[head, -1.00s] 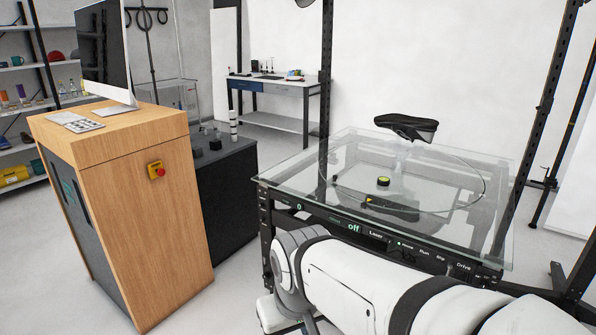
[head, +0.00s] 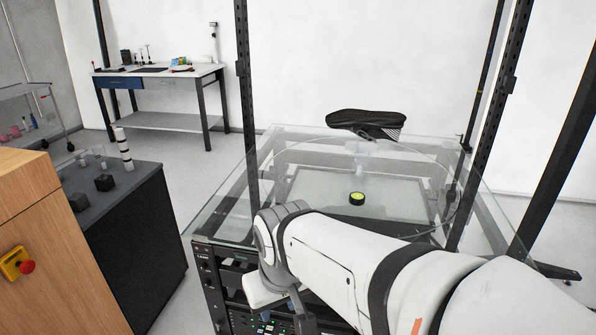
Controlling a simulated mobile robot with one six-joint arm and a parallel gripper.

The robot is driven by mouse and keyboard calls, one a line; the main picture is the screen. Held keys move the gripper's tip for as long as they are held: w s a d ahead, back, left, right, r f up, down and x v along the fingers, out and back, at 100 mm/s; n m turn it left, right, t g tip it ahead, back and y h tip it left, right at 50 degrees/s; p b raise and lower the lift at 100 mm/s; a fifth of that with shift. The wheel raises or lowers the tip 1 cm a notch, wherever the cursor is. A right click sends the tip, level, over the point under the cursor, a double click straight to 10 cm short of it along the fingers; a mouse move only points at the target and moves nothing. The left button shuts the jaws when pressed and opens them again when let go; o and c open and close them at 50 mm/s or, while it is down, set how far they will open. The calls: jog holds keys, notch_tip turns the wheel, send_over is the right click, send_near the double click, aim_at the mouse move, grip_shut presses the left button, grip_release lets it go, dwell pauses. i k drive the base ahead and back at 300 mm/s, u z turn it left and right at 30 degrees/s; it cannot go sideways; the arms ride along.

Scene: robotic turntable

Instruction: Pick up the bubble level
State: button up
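The bubble level (head: 357,198) is a small round black disc with a yellow-green top. It sits near the middle of the glass turntable table (head: 215,215), in front of a dark shoe-like object. My white arm reaches across the lower right of the head view, with its wrist in front of the table's near edge. The fingers of my gripper do not show. The bubble level is apart from my arm and beyond it, and nothing covers it.
The dark shoe-like object (head: 368,122) is held up on a clear stand on the glass. Black upright posts (head: 246,100) frame the table. At left are a dark cabinet (head: 140,235) with small black blocks and a wooden cabinet (head: 60,250) with a red button. A workbench (head: 160,75) stands behind.

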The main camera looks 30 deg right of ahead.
aim_at(356, 199)
jog(key=z, duration=0.6)
jog(key=i, duration=0.9)
jog(key=z, duration=0.6)
jog(key=k, duration=0.9)
jog(key=z, duration=0.2)
jog(key=i, duration=0.9)
jog(key=u, duration=0.1)
